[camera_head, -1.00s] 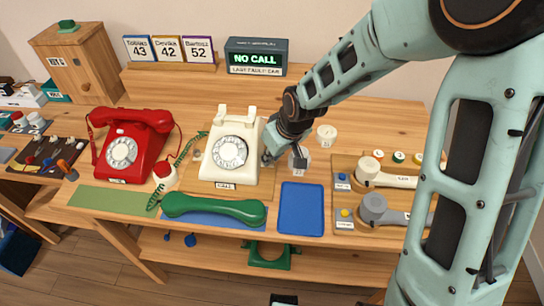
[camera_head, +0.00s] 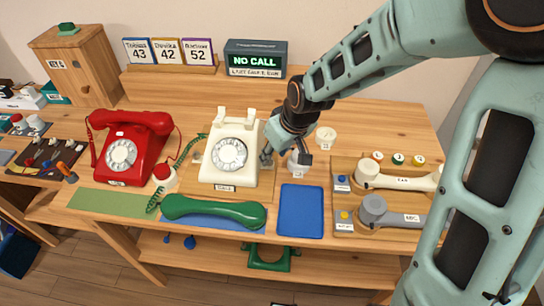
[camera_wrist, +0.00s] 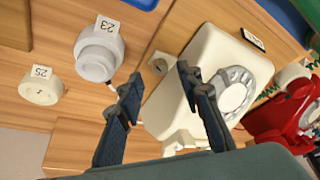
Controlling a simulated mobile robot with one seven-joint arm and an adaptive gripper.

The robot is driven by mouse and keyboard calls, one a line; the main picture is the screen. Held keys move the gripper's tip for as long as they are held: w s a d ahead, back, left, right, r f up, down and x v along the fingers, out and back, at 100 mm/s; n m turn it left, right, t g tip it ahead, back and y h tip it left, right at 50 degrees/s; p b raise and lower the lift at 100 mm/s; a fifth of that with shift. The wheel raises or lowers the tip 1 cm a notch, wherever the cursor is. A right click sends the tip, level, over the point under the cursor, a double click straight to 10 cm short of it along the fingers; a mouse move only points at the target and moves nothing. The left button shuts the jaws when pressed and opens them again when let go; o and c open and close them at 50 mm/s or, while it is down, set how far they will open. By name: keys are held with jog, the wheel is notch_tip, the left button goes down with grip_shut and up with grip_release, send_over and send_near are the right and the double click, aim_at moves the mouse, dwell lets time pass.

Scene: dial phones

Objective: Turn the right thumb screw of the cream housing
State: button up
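The cream housing (camera_head: 228,150) is a dial phone body without a handset, upright at the middle of the table. It also shows in the wrist view (camera_wrist: 195,85). A small grey-beige thumb screw (camera_wrist: 160,63) stands at its right side, seen in the wrist view just beyond and between my fingertips. In the head view my gripper hides or crowds this screw. My gripper (camera_head: 285,158) hangs just right of the housing. In the wrist view my gripper (camera_wrist: 160,80) has its fingers spread with nothing visible held between them.
A green handset (camera_head: 213,211) and a blue mat (camera_head: 301,212) lie in front. A red phone (camera_head: 125,150) is left. Handsets rest on a right board (camera_head: 345,210).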

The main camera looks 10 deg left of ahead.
jog(key=shift+v, duration=2.25)
